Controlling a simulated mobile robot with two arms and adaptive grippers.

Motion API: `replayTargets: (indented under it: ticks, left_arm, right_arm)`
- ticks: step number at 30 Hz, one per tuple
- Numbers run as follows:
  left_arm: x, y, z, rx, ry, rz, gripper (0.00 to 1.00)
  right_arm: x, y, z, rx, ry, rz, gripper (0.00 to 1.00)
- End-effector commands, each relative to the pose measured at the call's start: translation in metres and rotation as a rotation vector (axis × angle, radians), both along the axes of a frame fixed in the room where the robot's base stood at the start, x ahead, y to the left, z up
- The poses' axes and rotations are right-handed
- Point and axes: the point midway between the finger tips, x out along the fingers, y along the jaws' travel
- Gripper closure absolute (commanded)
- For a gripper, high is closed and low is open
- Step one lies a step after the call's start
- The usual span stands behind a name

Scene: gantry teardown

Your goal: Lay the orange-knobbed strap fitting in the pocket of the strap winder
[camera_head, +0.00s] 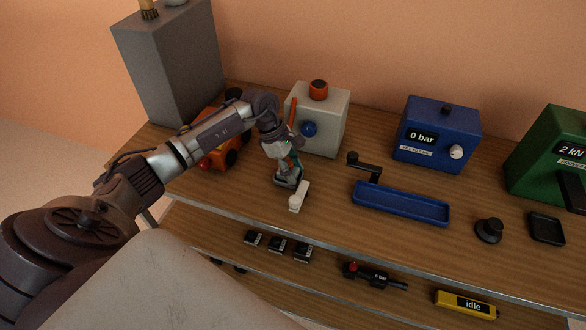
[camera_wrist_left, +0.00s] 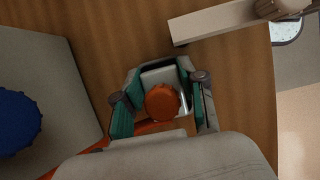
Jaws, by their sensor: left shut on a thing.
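The strap fitting is a pale plate with a round orange knob (camera_wrist_left: 162,102). It sits between the two fingers of my left gripper (camera_wrist_left: 160,103), which is shut on it. An orange strap (camera_wrist_left: 75,162) runs from near the fitting to the lower left. In the head view my left gripper (camera_head: 289,180) points down low over the front of the bench, and the fitting is hidden there. A pale box (camera_head: 330,120), apparently the strap winder, stands behind the gripper; its blue knob (camera_wrist_left: 15,122) shows in the wrist view. I cannot make out its pocket. My right gripper is not in view.
A cream lever-like piece (camera_head: 299,197) is close beside my left gripper at the bench edge. An orange device (camera_head: 228,150) stands left of the box. A blue tray (camera_head: 400,205), a blue gauge box (camera_head: 437,135) and a green unit (camera_head: 553,155) are to the right.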

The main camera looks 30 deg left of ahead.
Motion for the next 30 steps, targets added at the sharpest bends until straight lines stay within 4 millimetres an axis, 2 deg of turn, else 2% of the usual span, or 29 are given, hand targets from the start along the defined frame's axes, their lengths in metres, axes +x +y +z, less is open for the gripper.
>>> replayTargets:
  ticks: [3,17,18,21,23,30]
  left_arm:
    - [0.0004,0.0001,-0.0070,0.000,-0.001,0.000,1.00]
    - [-0.0025,-0.0006,-0.0116,0.002,0.009,-0.001,1.00]
    - [-0.0027,-0.0007,-0.0120,0.002,0.010,-0.002,0.56]
    - [-0.0030,-0.0007,-0.0125,0.003,0.011,-0.002,0.39]
    - [-0.0030,-0.0004,-0.0124,0.003,0.011,-0.002,0.30]
    - [-0.0016,0.0005,-0.0099,0.003,0.007,0.001,0.30]
  right_arm:
    - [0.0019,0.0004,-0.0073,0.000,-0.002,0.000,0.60]
    - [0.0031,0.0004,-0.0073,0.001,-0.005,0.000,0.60]
    - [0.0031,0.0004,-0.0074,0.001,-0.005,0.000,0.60]
    - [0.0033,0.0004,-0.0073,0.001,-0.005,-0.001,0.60]
    - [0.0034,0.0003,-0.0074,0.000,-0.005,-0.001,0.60]
    - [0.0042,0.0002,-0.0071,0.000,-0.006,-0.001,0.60]
